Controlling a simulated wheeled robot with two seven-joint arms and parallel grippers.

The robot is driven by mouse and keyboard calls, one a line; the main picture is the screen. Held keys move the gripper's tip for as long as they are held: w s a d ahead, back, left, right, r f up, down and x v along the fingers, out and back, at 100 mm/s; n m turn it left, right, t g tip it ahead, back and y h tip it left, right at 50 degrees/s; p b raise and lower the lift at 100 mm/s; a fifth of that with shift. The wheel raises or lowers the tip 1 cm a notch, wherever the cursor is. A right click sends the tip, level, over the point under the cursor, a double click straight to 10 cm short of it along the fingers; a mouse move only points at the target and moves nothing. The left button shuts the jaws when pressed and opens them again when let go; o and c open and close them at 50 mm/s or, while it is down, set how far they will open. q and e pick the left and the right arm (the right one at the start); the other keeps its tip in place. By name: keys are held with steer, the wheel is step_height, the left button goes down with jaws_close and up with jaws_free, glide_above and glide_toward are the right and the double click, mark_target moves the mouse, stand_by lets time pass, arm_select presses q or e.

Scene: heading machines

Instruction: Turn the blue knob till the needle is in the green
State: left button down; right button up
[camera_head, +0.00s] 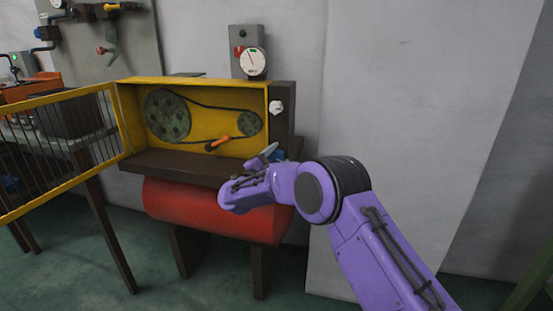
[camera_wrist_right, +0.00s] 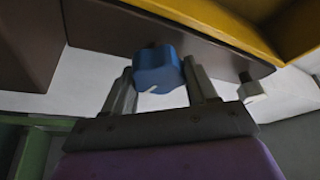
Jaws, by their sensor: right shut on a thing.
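The blue knob (camera_wrist_right: 157,72) sits between the two fingers of my right gripper (camera_wrist_right: 160,86) in the right wrist view; the fingers are shut on its sides. A pale mark shows on the knob's lower edge. In the head view my right gripper (camera_head: 268,155) is at the right end of the machine's front, and mostly hides the knob. The round white gauge (camera_head: 252,62) is on a grey box above the machine. A small green mark shows near the top of its dial; the thin needle is too small to read exactly. My left gripper is not in view.
The yellow machine housing (camera_head: 190,84) holds belt pulleys and an orange-handled part (camera_head: 220,141). A white knob (camera_head: 276,107) is on the dark post above my gripper. A red drum (camera_head: 165,200) lies below. A yellow barred gate (camera_head: 60,145) stands open at left.

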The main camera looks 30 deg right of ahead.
steer(key=shift+f+m, duration=0.15)
steer(key=shift+m, duration=0.25)
steer(key=o, duration=1)
steer(key=shift+s+d, duration=0.1)
steer(key=v, duration=1)
steer(key=shift+a, duration=0.3)
